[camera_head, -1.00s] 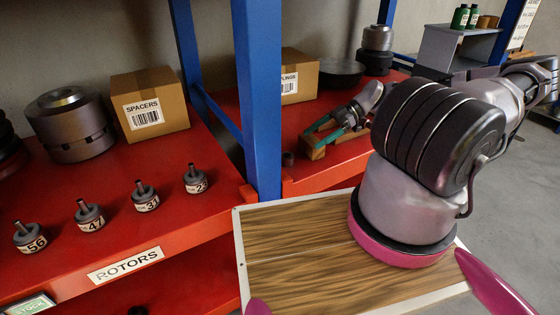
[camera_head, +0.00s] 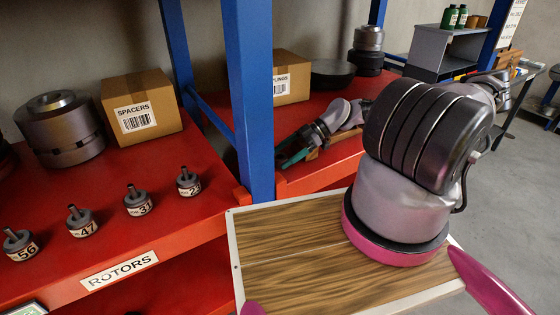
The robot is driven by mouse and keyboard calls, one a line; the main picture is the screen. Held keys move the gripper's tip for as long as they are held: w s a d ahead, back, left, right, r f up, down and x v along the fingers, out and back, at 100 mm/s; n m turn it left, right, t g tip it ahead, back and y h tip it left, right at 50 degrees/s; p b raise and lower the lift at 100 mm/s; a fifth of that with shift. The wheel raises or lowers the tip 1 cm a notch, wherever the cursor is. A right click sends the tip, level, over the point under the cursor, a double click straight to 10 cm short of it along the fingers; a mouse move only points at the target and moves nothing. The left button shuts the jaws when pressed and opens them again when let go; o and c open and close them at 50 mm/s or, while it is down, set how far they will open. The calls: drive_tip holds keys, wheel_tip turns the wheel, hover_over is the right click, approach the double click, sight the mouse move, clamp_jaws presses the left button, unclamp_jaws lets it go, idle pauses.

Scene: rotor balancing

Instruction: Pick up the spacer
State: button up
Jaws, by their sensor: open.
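My gripper (camera_head: 284,156) is at the right-hand red shelf, just right of the blue post, with its teal fingers open and pointing left and down. I cannot make out a spacer now; the small dark cylinder seen earlier at this spot is hidden by the fingers or the post. I cannot tell whether it lies between the fingers. A small wooden block (camera_head: 312,155) is partly covered beside my gripper. A cardboard box labelled SPACERS (camera_head: 142,108) stands shut on the left red shelf.
Several small numbered rotors (camera_head: 138,200) stand on the left shelf, with a large metal cylinder (camera_head: 60,128) behind. A blue post (camera_head: 250,100) divides the shelves. A second box (camera_head: 293,78) and a dark disc (camera_head: 332,73) stand behind my gripper.

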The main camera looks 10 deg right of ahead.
clamp_jaws()
